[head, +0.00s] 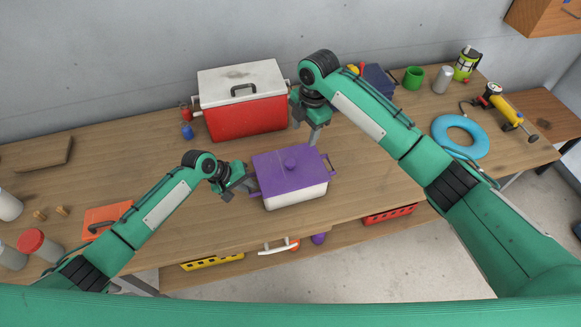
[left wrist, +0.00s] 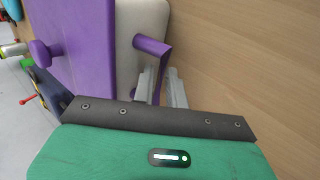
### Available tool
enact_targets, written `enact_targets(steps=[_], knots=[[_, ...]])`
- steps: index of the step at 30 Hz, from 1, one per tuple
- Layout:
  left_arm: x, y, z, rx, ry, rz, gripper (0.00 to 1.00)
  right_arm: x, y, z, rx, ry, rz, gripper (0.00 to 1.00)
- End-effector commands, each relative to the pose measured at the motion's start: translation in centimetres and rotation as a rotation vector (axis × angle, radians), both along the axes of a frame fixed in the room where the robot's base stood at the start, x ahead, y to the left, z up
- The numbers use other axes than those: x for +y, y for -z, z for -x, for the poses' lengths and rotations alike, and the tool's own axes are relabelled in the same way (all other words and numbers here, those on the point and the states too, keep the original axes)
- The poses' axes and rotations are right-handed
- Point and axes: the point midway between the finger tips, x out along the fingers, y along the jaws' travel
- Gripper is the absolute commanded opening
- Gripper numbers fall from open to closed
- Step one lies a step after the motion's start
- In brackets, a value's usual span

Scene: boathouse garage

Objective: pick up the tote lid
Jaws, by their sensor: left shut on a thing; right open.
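The purple tote lid (head: 285,170) with a round knob sits on the white tote (head: 297,196) in the middle of the workbench. It also shows in the left wrist view (left wrist: 88,40). The tote has purple side handles. My left gripper (head: 250,185) is at the left end and shut on the left purple handle (left wrist: 152,45); its fingers partly hide the handle in the left wrist view. My right gripper (head: 314,136) is open and points down, behind the right end of the lid, near the right handle (head: 330,163). It appears apart from the lid.
A red cooler (head: 247,118) with a white top stands behind the tote. A blue ring (head: 459,137), a green mug (head: 413,78) and a yellow tool (head: 503,107) lie to the right. An orange item (head: 105,217) and jars are at left. Crates sit on a lower shelf.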

Motion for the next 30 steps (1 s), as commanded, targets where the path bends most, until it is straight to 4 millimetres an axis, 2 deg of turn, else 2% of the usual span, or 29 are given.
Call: enact_targets(steps=[3, 8, 18, 26, 30], knots=[[0.1, 0.4, 0.2, 0.006, 0.001, -0.005, 0.00, 1.7, -1.0, 1.2, 0.001, -0.049, 0.065, 0.54], [0.1, 0.4, 0.2, 0.006, 0.001, -0.005, 0.00, 2.6, -1.2, 2.0, 0.004, -0.074, 0.111, 0.54], [0.1, 0.4, 0.2, 0.006, 0.001, -0.005, 0.00, 2.8, 4.0, 2.1, 0.005, -0.077, 0.116, 0.54], [0.1, 0.4, 0.2, 0.007, 0.001, -0.005, 0.00, 3.1, 6.1, 2.1, 0.005, -0.078, 0.116, 0.54], [0.1, 0.4, 0.2, 0.007, 0.001, -0.005, 0.00, 3.8, 8.2, 2.1, 0.006, -0.077, 0.116, 0.54]])
